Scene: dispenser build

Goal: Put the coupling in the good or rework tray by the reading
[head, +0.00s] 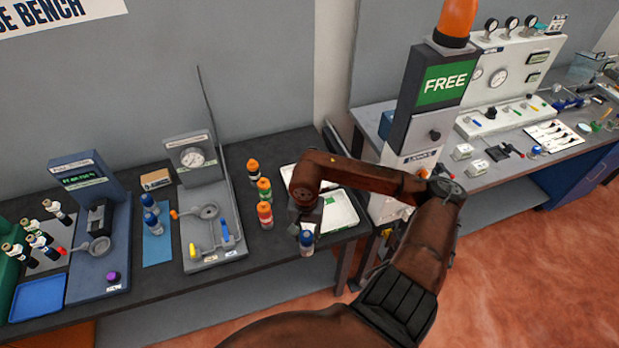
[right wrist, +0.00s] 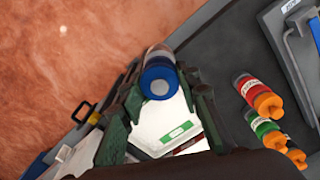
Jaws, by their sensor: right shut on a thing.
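My right gripper (head: 306,228) is shut on the coupling (head: 307,243), a short cylinder with a blue end and a clear-looking body. In the right wrist view the coupling (right wrist: 158,84) sits between the fingers (right wrist: 160,95). It is held near the bench's front edge, just left of a white tray (head: 342,212). That tray, with a green label, also shows in the right wrist view (right wrist: 152,118). A second pale tray (head: 288,172) lies behind, mostly hidden by my arm. A red label shows beyond the green one in the wrist view. My left gripper is out of view.
Several orange-capped bottles (head: 265,214) stand left of the trays. A dial gauge stand (head: 193,157) and a blue display unit (head: 83,182) are further left; their readings are too small. Blue-topped pieces (head: 151,222) stand on a blue mat. A tower marked FREE (head: 445,78) stands right.

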